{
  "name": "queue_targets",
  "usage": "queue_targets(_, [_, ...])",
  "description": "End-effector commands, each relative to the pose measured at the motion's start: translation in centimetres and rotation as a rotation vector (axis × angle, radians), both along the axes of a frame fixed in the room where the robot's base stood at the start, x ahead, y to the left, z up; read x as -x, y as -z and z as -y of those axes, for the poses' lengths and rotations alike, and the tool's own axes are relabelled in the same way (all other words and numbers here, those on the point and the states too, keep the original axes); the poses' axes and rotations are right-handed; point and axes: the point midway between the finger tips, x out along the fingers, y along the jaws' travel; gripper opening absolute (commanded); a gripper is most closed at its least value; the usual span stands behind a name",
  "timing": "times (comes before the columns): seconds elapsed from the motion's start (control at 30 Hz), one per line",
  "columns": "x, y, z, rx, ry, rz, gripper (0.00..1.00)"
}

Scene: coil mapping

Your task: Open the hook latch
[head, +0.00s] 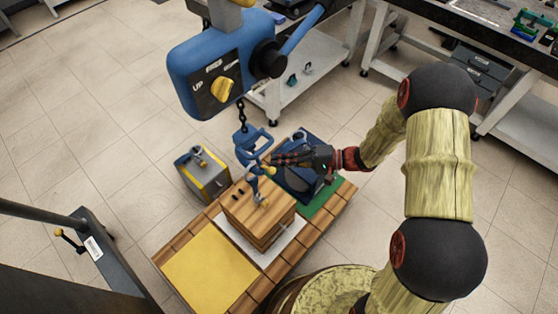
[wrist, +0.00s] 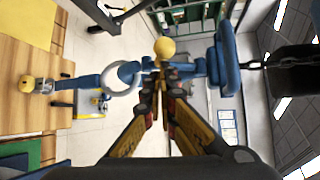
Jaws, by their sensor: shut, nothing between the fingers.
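The blue hook (head: 246,141) hangs from a chain below the hoist, above a wooden crate (head: 257,212). The hook also shows in the wrist view (wrist: 222,62), lying sideways there. A yellow ball knob (wrist: 164,48) shows just beyond my fingertips, beside the hook. A pale ring (wrist: 122,78) on a blue fitting lies between the hook and the crate. My gripper (head: 275,160) is shut and empty, with its tips close to the hook; it also shows in the wrist view (wrist: 160,78). The tips cover part of the hook, so I cannot tell whether they touch it or how the latch stands.
The blue hoist body (head: 222,62) with a yellow knob hangs above the hook. A grey-and-yellow box (head: 203,174) stands on the floor to the left. A yellow pad (head: 210,268) lies on the wooden platform.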

Motion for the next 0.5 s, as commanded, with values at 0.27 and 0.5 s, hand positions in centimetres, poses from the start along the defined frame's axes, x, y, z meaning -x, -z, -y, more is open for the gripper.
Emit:
queue_targets(0.27, [0.18, -0.59, 0.19, 0.039, -0.001, -0.034, 0.00])
queue_targets(0.5, [0.28, -0.87, 0.29, 0.063, 0.000, -0.057, 0.00])
